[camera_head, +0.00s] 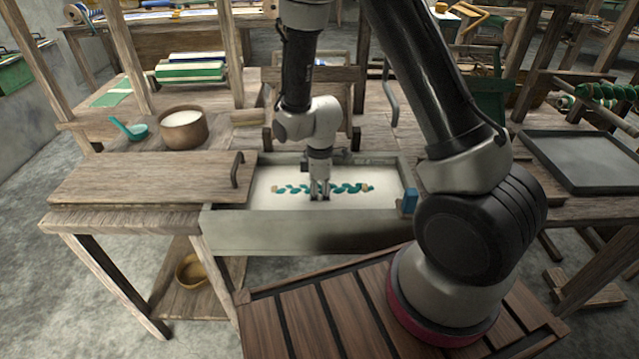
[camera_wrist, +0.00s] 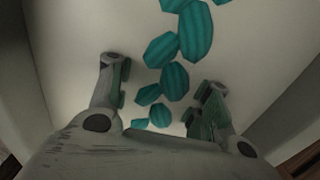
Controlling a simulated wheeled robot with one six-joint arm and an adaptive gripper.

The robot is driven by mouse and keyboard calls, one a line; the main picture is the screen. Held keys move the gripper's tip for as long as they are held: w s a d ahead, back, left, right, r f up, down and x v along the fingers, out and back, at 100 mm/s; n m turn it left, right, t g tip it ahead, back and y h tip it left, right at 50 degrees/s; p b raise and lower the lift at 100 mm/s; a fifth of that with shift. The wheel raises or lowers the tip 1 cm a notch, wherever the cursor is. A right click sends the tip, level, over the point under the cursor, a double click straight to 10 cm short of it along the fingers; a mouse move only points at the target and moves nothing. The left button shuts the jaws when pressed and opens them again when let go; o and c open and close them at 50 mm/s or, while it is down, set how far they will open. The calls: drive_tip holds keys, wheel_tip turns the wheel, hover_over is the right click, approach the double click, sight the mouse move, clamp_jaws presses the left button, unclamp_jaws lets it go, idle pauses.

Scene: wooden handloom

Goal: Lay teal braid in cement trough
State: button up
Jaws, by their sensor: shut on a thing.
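The teal braid (camera_head: 350,187) is a twisted strand with tan ends, lying lengthwise within the cement trough (camera_head: 260,226), over its pale floor. My gripper (camera_head: 320,194) points down into the trough and is shut on the braid near its middle. In the wrist view, the teal braid (camera_wrist: 195,30) runs up from between the fingers of my gripper (camera_wrist: 165,88), against the pale trough floor. The part of the braid right at the fingers is partly hidden. I cannot tell whether the braid touches the floor.
A wooden board (camera_head: 140,178) with a dark handle lies left of the trough. Behind it stand a wooden bowl (camera_head: 183,131) and a teal ladle (camera_head: 130,128). A blue piece (camera_head: 410,201) sits at the trough's right rim. A dark tray (camera_head: 590,160) lies at the right.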

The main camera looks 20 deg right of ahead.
drive_tip(key=shift+f, duration=0.55)
drive_tip(key=o, duration=1.3)
drive_tip(key=shift+o, duration=0.2)
